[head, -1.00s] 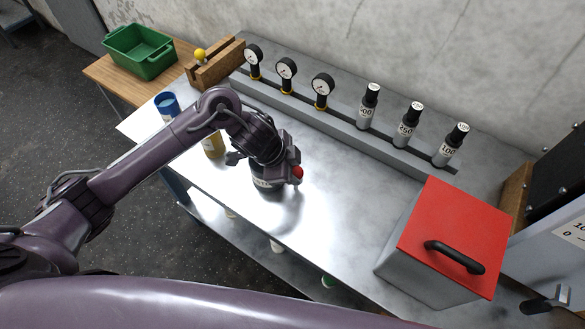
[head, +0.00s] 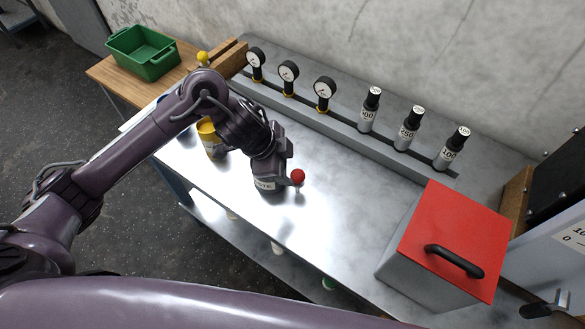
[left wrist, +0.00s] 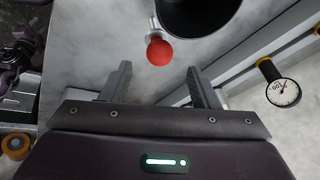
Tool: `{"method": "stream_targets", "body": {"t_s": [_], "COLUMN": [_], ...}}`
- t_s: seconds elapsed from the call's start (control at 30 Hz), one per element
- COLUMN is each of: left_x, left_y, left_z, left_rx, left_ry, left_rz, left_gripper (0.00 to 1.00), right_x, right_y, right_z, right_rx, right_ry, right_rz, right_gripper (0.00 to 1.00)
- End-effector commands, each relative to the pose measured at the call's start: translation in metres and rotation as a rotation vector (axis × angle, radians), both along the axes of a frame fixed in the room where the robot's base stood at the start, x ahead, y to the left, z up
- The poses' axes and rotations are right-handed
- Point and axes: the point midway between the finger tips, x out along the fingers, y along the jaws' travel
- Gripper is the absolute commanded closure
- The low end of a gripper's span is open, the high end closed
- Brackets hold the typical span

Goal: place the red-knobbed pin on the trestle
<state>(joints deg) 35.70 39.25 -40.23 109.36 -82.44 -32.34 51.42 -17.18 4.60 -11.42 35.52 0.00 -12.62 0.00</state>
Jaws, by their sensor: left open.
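In the left wrist view, the red knob (left wrist: 160,51) is just beyond the fingertips, with a short metal stem next to the dark pot (left wrist: 198,12). My left gripper (left wrist: 160,72) is open and empty, its fingers apart and not touching the knob. In the head view its fingers are mostly hidden by the wrist. A wooden stand (head: 222,64), probably the trestle, is at the back left, near a yellow knob (head: 203,57). My right gripper is not in view.
A yellow can (head: 208,137) stands left of the pot, partly behind my arm. A green bin (head: 143,66) is at the far left. Gauges (head: 289,72) and several black-topped bottles (head: 408,128) line the back ledge. A red-lidded box (head: 452,235) stands right. The bench middle is clear.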

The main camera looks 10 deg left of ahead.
Motion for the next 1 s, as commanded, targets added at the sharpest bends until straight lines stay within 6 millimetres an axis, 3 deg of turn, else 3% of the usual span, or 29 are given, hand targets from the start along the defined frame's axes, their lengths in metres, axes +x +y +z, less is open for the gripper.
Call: {"method": "stream_targets", "body": {"t_s": [0.1,0.33,1.0], "left_x": [-0.005,-0.014,-0.017], "left_y": [0.011,0.021,0.023], "left_z": [0.028,0.056,0.061], "left_rx": [0.005,0.003,0.001], "left_ry": [-0.006,-0.003,0.001], "left_rz": [0.000,0.000,0.000], "left_gripper": [0.45,0.45,0.45], "right_x": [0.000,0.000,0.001], "right_y": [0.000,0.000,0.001], "right_z": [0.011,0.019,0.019], "right_rx": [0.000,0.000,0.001], "right_ry": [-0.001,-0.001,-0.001], "right_rz": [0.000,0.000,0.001], "right_gripper": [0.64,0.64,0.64]}}
